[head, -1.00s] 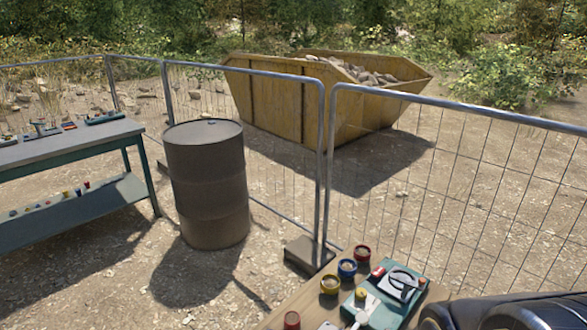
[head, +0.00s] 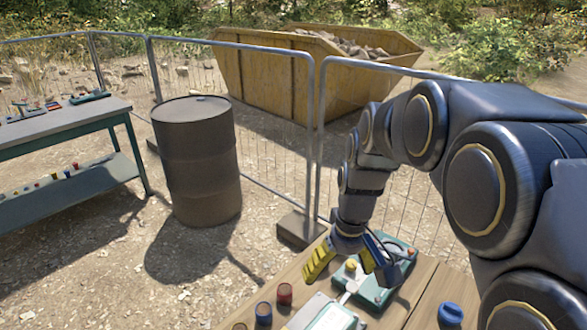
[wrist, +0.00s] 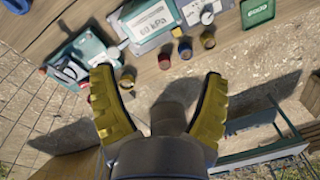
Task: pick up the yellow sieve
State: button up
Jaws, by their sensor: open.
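My gripper (head: 347,278) has yellow ridged fingers, points down over the table and is to the right of the row in the head view. In the wrist view my gripper (wrist: 157,75) is open with nothing between its fingers, apart from the yellow sieve.
A green instrument case (head: 394,292) lies close to my gripper. A mesh fence (head: 320,130) and dark drum (head: 197,160) stand beyond the table.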

jog(key=w+d+f+t, duration=0.1)
jog(key=w+f, duration=0.5)
jog(key=w, duration=0.2)
jog(key=w+d+f+n+t, duration=0.1)
jog(key=w+f, duration=0.5)
jog(key=w, duration=0.3)
jog(key=w+d+f+n+t, duration=0.1)
jog(key=w+f, duration=0.5)
jog(key=w, duration=0.2)
jog(key=shift+w+f+y, duration=0.25)
jog(key=shift+w+y, duration=0.05)
jog(key=shift+w, duration=0.05)
jog(key=shift+w+d+f+n, duration=0.1)
jog(key=shift+w+f+n, duration=0.2)
jog(key=shift+f, duration=0.35)
jog(key=shift+s+x, duration=0.15)
jog(key=shift+x, duration=1.6)
jog(key=shift+s+x, duration=0.15)
jog(key=shift+x, duration=1.55)
jog(key=shift+d, duration=0.1)
jog(key=c, duration=0.9)
